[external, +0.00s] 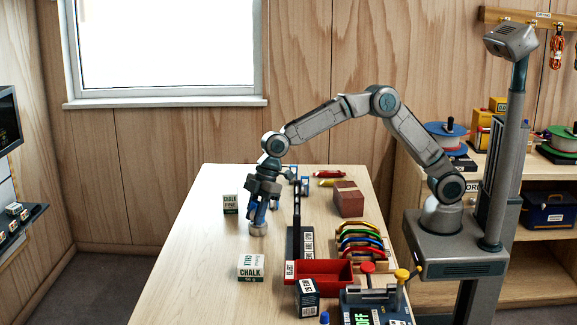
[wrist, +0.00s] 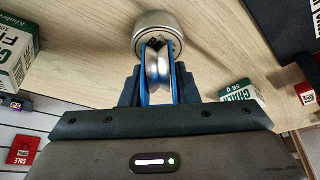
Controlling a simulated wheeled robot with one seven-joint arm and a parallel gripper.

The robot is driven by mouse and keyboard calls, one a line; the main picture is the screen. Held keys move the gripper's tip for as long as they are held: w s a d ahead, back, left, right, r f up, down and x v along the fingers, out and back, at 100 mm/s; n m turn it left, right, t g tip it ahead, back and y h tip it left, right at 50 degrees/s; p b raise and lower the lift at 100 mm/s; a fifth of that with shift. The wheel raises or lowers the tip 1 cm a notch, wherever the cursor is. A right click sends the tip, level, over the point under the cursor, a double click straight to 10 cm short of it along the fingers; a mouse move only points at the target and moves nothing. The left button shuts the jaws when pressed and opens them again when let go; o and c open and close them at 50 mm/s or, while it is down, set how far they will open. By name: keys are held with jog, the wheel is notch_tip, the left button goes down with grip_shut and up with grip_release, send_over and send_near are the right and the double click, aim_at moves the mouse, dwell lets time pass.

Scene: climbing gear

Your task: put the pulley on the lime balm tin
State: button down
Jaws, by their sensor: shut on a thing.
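My gripper (external: 260,212) points down over the left part of the table. In the wrist view its two blue fingers (wrist: 159,78) are shut on the pulley (wrist: 157,62), a shiny rounded metal piece. A round silver tin (external: 258,230) stands on the table directly below the fingers. It also shows in the wrist view (wrist: 158,24), just beyond the pulley's end. The pulley's end overlaps the tin's top in that view; I cannot tell whether they touch. No lime colour shows on the tin. The pulley is too small to make out in the external view.
Chalk boxes stand behind (external: 230,204) and in front (external: 250,268) of the tin. To the right are a dark upright rack (external: 294,243), a red tray (external: 318,273), coloured curved gear (external: 362,240) and a brown block (external: 348,200). Table around the tin is bare.

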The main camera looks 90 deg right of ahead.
jog(key=shift+f, duration=0.2)
jog(key=c, duration=1.1)
grip_release()
jog(key=shift+r, duration=0.1)
